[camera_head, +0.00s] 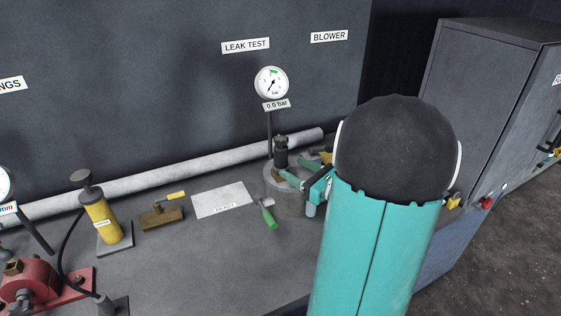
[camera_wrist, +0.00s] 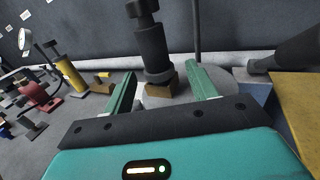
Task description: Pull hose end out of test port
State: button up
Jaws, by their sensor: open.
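My gripper (camera_head: 296,170) is open at the leak-test stand. In the wrist view its two green fingers (camera_wrist: 160,84) point at a dark upright fitting (camera_wrist: 152,50) with a brass block (camera_wrist: 161,89) at its foot. The block shows in the gap between the fingers; I cannot tell whether they touch it. In the head view the dark fitting (camera_head: 281,152) stands on a round grey base (camera_head: 276,184) below the gauge. A black hose (camera_head: 64,250) runs from the yellow pump (camera_head: 101,218) to a grey fitting (camera_head: 104,303). I cannot tell which fitting is the test port.
The gauge (camera_head: 271,82) reads near 0.0 bar. A grey pipe (camera_head: 150,183) lies along the wall. My arm hides the bench's right part.

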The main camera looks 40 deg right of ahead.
aim_at(286, 154)
jog(key=w, duration=0.3)
jog(key=w+a, duration=0.1)
jog(key=w, duration=0.1)
jog(key=shift+w, duration=0.35)
jog(key=shift+r, duration=0.1)
jog(key=c, duration=1.2)
jog(key=shift+r, duration=0.45)
notch_tip(286, 154, up, 2)
jog(key=shift+r, duration=0.2)
jog(key=shift+s+a+r, duration=0.85)
jog(key=shift+s+r, duration=1.25)
jog(key=shift+s, duration=0.1)
jog(key=shift+s+a+r, duration=0.8)
jog(key=shift+s+r, duration=1.35)
jog(key=shift+s+a+r, duration=0.85)
jog(key=shift+s+r, duration=1.25)
jog(key=shift+s, duration=0.1)
